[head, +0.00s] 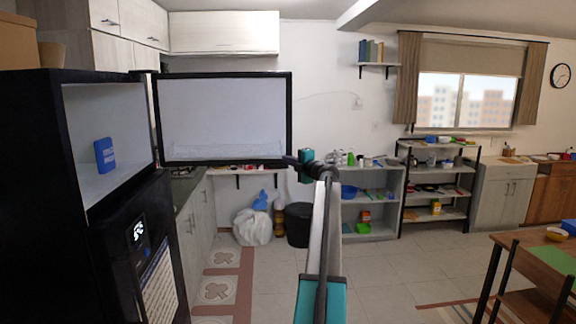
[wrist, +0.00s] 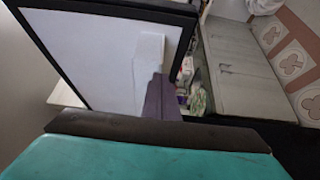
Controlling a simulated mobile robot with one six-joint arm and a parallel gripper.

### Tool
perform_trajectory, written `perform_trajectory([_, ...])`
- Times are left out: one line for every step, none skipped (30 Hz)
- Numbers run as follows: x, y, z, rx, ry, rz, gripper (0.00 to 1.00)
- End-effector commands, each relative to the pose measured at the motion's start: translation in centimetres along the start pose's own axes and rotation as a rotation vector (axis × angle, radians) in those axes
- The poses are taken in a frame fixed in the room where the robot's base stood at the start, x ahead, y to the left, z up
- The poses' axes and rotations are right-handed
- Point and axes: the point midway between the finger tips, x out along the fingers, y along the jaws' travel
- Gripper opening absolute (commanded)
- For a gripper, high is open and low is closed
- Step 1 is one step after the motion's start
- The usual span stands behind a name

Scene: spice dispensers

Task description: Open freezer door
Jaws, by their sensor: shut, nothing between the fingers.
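The black fridge (head: 50,150) stands at the left in the head view. Its upper freezer compartment (head: 88,115) is open, with a pale interior and a blue item (head: 104,155) inside. The freezer door (head: 222,115) is swung wide open to the right, its white inner face and black frame showing. The door also fills the upper left of the wrist view (wrist: 105,50). My gripper (head: 292,161) is shut and empty at the door's lower right corner. I cannot tell whether it touches the door. The fingertips are small in the head view.
The lower black fridge door (head: 150,250) with a display is closed. A counter (head: 190,200) and white bag (head: 252,227) lie beyond the door. Shelves (head: 367,195) stand at the back. A table (head: 535,250) is at the right. The floor between is clear.

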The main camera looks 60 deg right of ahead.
Motion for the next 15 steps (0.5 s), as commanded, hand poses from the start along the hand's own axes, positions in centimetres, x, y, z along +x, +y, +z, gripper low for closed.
perform_trajectory([-0.2,-0.4,-0.3,-0.001,0.001,0.001,0.00])
perform_trajectory([-0.3,-0.4,-0.5,-0.001,0.002,0.001,0.00])
perform_trajectory([-0.4,-0.4,-0.6,-0.001,0.002,0.001,0.00])
perform_trajectory([-0.6,-0.3,-0.5,-0.001,0.001,0.001,0.00])
perform_trajectory([-0.9,-0.3,0.1,-0.001,-0.001,0.001,0.00])
perform_trajectory([-1.3,-0.3,0.6,-0.001,-0.001,0.001,0.00])
perform_trajectory([-1.6,-0.3,0.8,-0.001,0.000,0.000,0.00])
perform_trajectory([-1.9,-0.3,1.1,-0.001,0.001,0.000,0.00])
perform_trajectory([-2.2,-0.3,1.5,-0.001,0.000,0.000,0.00])
perform_trajectory([-2.5,-0.3,1.9,-0.001,0.000,0.000,0.00])
perform_trajectory([-2.9,-0.3,2.2,-0.001,0.000,0.000,0.00])
perform_trajectory([-3.2,-0.3,2.6,-0.001,0.001,0.000,0.00])
perform_trajectory([-3.5,-0.3,2.9,-0.001,0.001,0.000,0.00])
perform_trajectory([-3.8,-0.3,3.1,-0.001,0.001,0.000,0.00])
perform_trajectory([-4.2,-0.3,3.6,-0.001,0.000,0.001,0.00])
